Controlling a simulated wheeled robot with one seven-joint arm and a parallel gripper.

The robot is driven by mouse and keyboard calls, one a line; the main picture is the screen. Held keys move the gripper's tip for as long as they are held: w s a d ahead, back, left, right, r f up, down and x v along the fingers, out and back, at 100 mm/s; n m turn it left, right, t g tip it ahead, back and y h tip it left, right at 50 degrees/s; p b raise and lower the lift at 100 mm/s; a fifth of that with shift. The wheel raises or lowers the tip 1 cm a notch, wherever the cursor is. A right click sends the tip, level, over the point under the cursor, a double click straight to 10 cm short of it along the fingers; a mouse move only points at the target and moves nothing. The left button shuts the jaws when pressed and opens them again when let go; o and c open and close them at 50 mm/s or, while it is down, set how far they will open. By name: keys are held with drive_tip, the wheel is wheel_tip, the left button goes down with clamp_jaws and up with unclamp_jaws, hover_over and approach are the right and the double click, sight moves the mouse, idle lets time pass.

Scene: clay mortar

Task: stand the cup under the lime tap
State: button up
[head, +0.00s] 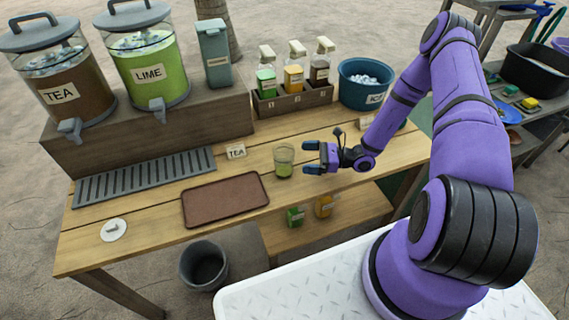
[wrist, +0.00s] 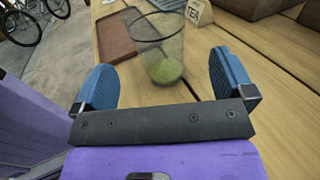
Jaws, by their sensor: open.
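A clear cup (head: 284,161) with a little green liquid in it stands upright on the wooden table, right of the brown tray. My gripper (head: 307,158) is open just right of the cup, its fingers pointing at it. In the wrist view the cup (wrist: 158,50) stands ahead of and between the blue fingertips of my gripper (wrist: 165,75); I cannot tell whether they touch it. The lime dispenser (head: 148,65), full of green liquid, stands on a wooden riser at the back left. Its grey tap (head: 158,108) hangs over the riser's front, above the grey slatted drip grate (head: 145,177).
The tea dispenser (head: 58,80) stands left of the lime one. A bottle rack (head: 290,99) and blue ice bucket (head: 365,84) stand at the back.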

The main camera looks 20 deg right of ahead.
sight(284, 156)
drive_tip(key=x, duration=0.8)
drive_tip(key=shift+s+a+r, duration=0.1)
drive_tip(key=shift+a+r, duration=0.05)
drive_tip(key=shift+r, duration=0.05)
drive_tip(key=c, duration=1.1)
